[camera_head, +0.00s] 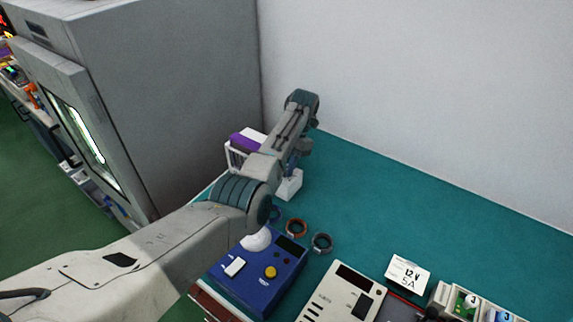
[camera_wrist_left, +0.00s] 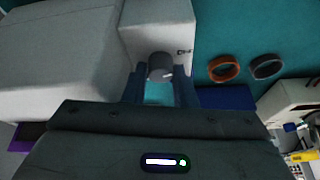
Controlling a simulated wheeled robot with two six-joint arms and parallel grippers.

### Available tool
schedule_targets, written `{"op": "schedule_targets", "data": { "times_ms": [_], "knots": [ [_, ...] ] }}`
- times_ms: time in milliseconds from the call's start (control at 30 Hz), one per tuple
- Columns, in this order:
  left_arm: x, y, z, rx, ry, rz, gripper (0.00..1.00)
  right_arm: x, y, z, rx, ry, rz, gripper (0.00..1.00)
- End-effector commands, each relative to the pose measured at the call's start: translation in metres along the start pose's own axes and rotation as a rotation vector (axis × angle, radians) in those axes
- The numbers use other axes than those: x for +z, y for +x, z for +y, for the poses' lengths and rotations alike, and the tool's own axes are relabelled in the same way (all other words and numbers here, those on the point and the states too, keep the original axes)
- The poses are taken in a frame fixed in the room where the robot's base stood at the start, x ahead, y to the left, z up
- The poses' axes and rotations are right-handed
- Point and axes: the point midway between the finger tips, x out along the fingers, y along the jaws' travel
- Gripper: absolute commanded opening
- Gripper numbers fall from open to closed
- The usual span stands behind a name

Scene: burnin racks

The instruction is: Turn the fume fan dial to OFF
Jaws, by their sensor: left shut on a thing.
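The fume fan dial (camera_wrist_left: 160,67) is a small round grey knob on the front of a white box (camera_wrist_left: 150,28), seen in the left wrist view. A small dark mark (camera_wrist_left: 184,51) is beside it, too small to read. My left gripper (camera_wrist_left: 160,82) is shut on the dial, with one finger on each side of it. In the head view the white box (camera_head: 290,186) stands on the teal bench top, partly behind my left arm. The dial and the fingertips are hidden there. My right gripper is not in view.
On the teal bench (camera_head: 400,200) are an orange ring (camera_head: 297,227), a grey ring (camera_head: 322,243), a blue instrument (camera_head: 255,280) and a cream meter (camera_head: 340,298). A white rack holding purple (camera_head: 246,140) stands behind my arm. A grey cabinet (camera_head: 180,90) stands left. The bench's back right is clear.

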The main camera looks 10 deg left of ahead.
Motion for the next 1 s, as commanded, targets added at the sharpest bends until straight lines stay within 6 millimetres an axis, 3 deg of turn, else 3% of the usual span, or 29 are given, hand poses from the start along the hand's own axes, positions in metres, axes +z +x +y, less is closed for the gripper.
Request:
{"op": "schedule_targets", "data": {
  "times_ms": [433, 467, 567, 1000],
  "knots": [
    [0.0000, 0.0017, -0.0003, -0.005, -0.008, 0.002, 0.02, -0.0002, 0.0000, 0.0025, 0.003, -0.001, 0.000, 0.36],
    [0.0000, 0.0018, -0.0003, -0.005, -0.008, 0.002, 0.29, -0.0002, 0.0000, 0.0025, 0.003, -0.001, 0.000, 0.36],
    [-0.0001, 0.0015, -0.0002, -0.005, -0.008, 0.002, 0.47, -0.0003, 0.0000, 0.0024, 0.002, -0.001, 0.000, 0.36],
    [-0.0004, -0.0006, 0.0019, -0.001, -0.010, -0.002, 0.47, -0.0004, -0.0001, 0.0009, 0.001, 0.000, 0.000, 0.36]
  ]
}}
